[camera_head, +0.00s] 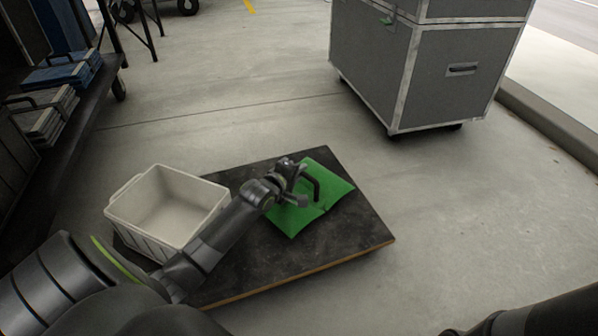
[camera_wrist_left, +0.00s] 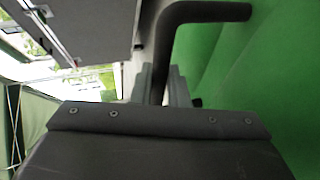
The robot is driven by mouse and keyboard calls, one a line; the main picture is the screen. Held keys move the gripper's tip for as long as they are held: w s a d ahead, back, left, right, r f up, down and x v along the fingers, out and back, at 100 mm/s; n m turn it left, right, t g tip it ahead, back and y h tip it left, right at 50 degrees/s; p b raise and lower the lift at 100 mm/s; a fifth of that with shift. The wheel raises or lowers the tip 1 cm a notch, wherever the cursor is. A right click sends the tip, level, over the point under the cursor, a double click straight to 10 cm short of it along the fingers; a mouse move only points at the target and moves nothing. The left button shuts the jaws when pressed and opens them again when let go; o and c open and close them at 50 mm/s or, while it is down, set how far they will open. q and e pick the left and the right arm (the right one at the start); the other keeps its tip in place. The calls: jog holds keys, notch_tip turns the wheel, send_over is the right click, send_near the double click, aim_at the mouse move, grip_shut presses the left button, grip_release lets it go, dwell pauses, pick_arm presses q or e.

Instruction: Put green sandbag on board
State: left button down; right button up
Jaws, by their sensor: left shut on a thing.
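The green sandbag (camera_head: 292,218) with its dark handle (camera_head: 313,184) shows over the right part of the dark board (camera_head: 335,240) in the head view. I cannot clearly tell whether its whole underside touches the board. My left gripper (camera_head: 296,182) is shut on the handle at the top of the bag. In the left wrist view, the handle (camera_wrist_left: 205,12) runs down between the two fingers of my left gripper (camera_wrist_left: 163,85), and the green bag (camera_wrist_left: 265,75) fills the right side. My right gripper is not in view.
An empty white crate (camera_head: 122,208) stands at the board's left end, beside my left arm. A large grey case (camera_head: 375,65) on wheels stands behind at the right. A dark shelf cart (camera_head: 75,115) stands at the left. The concrete floor right of the board is clear.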

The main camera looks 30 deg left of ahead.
pick_arm(q)
jog(key=shift+w, duration=0.15)
jog(key=shift+r, duration=0.15)
jog(key=c, duration=1.8)
grip_release()
jog(key=shift+f, duration=0.4)
jog(key=o, duration=0.4)
jog(key=shift+r, duration=0.1)
jog(key=shift+s, duration=0.2)
